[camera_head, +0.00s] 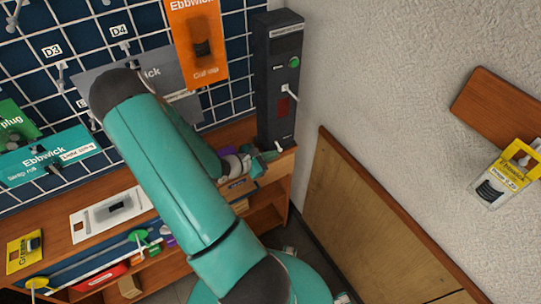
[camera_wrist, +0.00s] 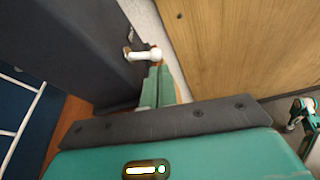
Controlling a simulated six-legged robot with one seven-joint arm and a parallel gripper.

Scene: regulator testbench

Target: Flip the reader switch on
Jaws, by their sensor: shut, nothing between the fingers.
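The reader is a tall dark tower (camera_head: 270,62) at the back right end of the wooden shelf, with a round green button and a dark red panel on its face. In the wrist view its dark casing (camera_wrist: 75,50) fills the upper left. My gripper (camera_head: 264,154) is partly hidden in the head view.
A wire grid board with hanging packs, including an orange pack (camera_head: 197,40), stands left of the tower. A wooden panel (camera_head: 365,225) leans on the wall to the right. A yellow-topped pack (camera_head: 507,173) hangs far right. The shelf's left part holds several packs.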

